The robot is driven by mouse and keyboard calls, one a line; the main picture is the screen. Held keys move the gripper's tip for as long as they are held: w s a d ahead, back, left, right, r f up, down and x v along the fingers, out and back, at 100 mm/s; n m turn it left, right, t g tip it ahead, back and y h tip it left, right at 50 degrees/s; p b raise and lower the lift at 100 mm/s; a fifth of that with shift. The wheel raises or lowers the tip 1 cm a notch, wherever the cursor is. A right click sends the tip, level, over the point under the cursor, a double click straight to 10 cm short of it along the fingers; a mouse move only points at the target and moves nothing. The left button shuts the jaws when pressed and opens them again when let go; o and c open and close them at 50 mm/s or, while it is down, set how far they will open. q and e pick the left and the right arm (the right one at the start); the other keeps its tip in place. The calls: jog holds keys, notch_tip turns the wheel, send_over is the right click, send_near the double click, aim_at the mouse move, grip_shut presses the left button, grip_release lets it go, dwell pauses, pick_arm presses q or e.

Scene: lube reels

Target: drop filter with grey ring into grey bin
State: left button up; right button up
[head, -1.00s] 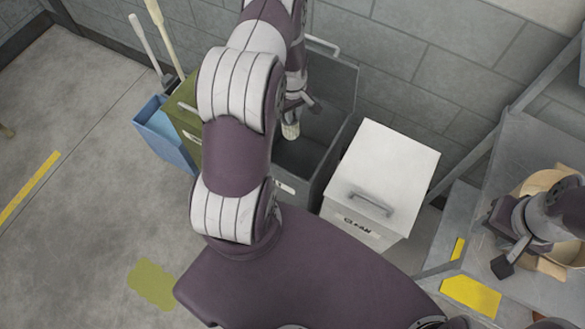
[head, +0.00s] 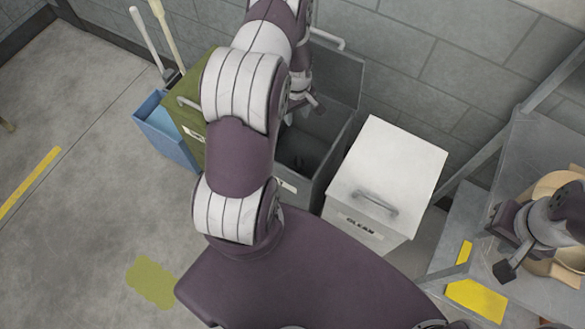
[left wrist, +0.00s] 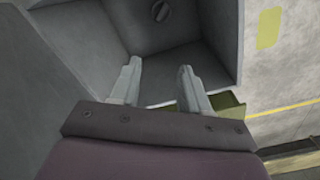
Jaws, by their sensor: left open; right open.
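The grey bin (head: 338,82) stands against the wall with its lid up. My left gripper (head: 304,110) is over its opening, partly hidden by my own arm. In the left wrist view the left gripper (left wrist: 160,85) is open, with nothing between its fingers, and points down into the bin (left wrist: 222,30). A small dark round thing (left wrist: 160,11) lies on the bin floor, probably the filter; its ring cannot be made out. My right gripper (head: 502,245) is open over the metal bench at the right.
A closed white-lidded bin marked CLEAN (head: 390,165) stands right of the grey bin. A green bin (head: 190,110) and a blue container (head: 165,130) with two handles stand left. A tan round object (head: 565,185) is on the metal bench (head: 545,140).

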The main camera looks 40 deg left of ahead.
pick_arm(q)
notch_tip(320, 180, up, 12)
jog(key=b, duration=0.1)
jog(key=shift+f, duration=0.2)
